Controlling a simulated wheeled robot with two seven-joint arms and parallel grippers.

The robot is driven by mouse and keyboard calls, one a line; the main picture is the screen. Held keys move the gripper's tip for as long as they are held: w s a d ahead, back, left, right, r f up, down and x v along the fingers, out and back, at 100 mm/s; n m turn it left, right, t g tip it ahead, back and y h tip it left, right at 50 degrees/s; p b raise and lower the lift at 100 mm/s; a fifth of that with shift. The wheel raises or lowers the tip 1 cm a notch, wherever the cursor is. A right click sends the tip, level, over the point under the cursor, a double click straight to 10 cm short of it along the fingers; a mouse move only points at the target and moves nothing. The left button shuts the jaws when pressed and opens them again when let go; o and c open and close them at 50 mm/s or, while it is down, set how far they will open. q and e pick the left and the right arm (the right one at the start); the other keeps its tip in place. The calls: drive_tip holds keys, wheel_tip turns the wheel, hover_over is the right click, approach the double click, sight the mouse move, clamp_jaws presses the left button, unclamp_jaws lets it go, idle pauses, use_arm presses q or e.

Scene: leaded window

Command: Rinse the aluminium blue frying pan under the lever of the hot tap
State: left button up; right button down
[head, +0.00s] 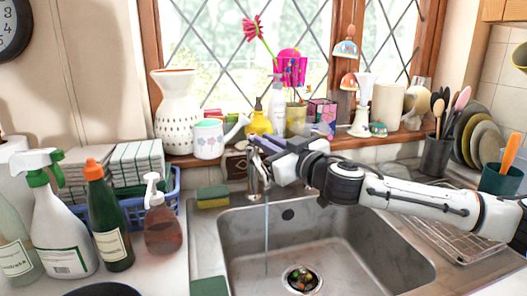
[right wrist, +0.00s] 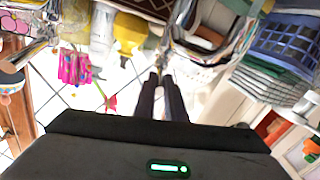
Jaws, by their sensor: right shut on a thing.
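My right gripper (head: 262,146) reaches across the sink from the right to the top of the metal tap (head: 254,178). In the right wrist view its two dark fingers (right wrist: 162,82) are close together, shut on the tap's lever; the fingers largely hide the lever. A thin stream of water (head: 266,238) falls from the tap into the sink basin (head: 345,250). The dark rim of a round pan (head: 103,290) shows at the bottom edge of the head view, left of the sink; most of it is cut off. My left gripper is not in view.
A sponge (head: 212,197) lies behind the sink's left corner. A pink soap bottle (head: 163,222), a green bottle (head: 110,225) and a spray bottle (head: 62,230) stand on the left counter. A wire rack (head: 455,240) is at right. The basin is clear except for its strainer (head: 302,279).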

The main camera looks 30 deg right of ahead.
drive_tip(key=shift+d, duration=0.1)
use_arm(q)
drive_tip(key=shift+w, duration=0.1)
use_arm(e)
drive_tip(key=c, duration=1.8)
unclamp_jaws()
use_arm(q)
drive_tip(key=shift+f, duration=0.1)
use_arm(e)
drive_tip(key=shift+s, duration=0.1)
